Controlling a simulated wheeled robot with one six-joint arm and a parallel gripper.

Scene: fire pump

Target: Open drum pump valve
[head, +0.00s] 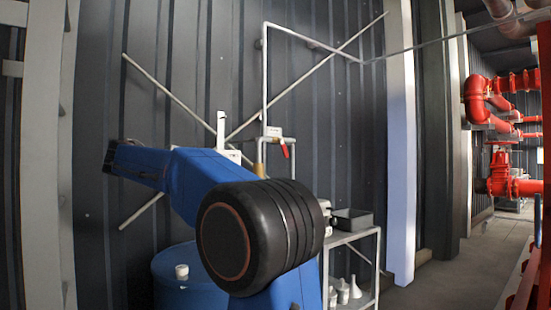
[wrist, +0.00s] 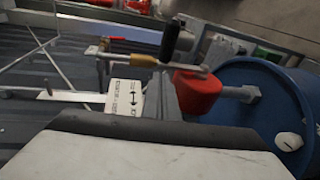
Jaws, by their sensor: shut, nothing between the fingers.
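A small valve with a red lever (head: 285,149) sits on the white pipe at the wall in the head view. Its red lever also shows at the upper left of the wrist view (wrist: 92,50), beside a brass-coloured fitting (wrist: 143,60). A blue drum (head: 180,275) stands at the lower left in the head view and fills the right of the wrist view (wrist: 262,105). A red pump body (wrist: 195,92) with a black handle (wrist: 170,40) is near it. My gripper (wrist: 163,88) appears as shut grey fingers, apart from the red lever. My arm hides part of the drum.
A white label with arrows (wrist: 125,97) is close beside my fingers. White pipes (head: 265,75) run along the dark wall. A metal rack (head: 352,240) stands right of my arm. Open floor (head: 450,275) lies farther right, near red pipework (head: 500,185).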

